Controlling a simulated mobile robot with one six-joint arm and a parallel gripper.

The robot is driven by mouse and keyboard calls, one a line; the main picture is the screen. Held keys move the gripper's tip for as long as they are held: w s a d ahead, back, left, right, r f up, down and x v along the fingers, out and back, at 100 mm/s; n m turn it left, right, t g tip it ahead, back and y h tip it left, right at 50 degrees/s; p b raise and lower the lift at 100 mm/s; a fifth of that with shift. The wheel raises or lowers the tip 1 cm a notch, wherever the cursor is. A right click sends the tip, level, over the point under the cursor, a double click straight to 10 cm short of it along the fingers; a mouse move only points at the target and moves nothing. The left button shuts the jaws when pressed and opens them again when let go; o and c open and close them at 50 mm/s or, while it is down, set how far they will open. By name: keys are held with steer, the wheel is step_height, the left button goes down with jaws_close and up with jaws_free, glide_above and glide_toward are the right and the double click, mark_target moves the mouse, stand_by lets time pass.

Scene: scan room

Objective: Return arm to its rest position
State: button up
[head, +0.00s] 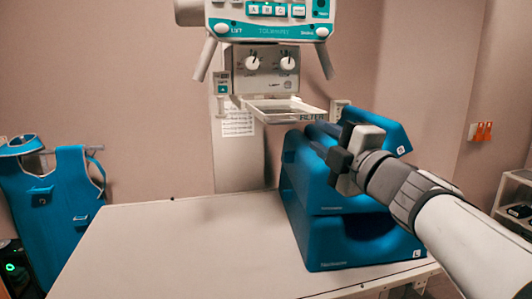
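My arm (465,235) reaches in from the lower right, with a white link, grey joints and a grey wrist. My gripper (312,134) is at its end, pointing left and away over the blue positioning blocks. Its two dark fingers look spread apart, and no held thing shows between them. The blue blocks (340,240) stand stacked on the right part of the table; the arm and gripper hide part of them. I cannot tell whether the gripper touches them.
The pale table (170,245) is bare on its left and middle. The X-ray head (268,75) hangs above, with a filter tray (285,110) close to the gripper. A blue apron (60,205) hangs at left.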

steer(key=d+f+m+g+h, duration=0.2)
steer(key=d+f+m+h, duration=0.15)
steer(key=f+m, duration=0.2)
steer(key=s+d+f+m+g+h, duration=0.1)
steer(key=d+f+m+h, duration=0.3)
steer(key=f, duration=0.3)
steer(key=d+f+m+g+h, duration=0.2)
steer(key=f+m+h, duration=0.1)
steer(key=f+m, duration=0.35)
steer(key=s+a+f+m+g+y, duration=0.1)
steer(key=s+a+f+m+g, duration=0.2)
steer(key=s+f+g, duration=0.2)
steer(key=s+a+f+m+g+y, duration=0.1)
steer(key=s+a+f+m+g, duration=0.2)
steer(key=s+f, duration=0.6)
steer(key=shift+s+f+g, duration=0.25)
steer(key=shift+s+g, duration=0.45)
steer(key=shift+g, duration=0.4)
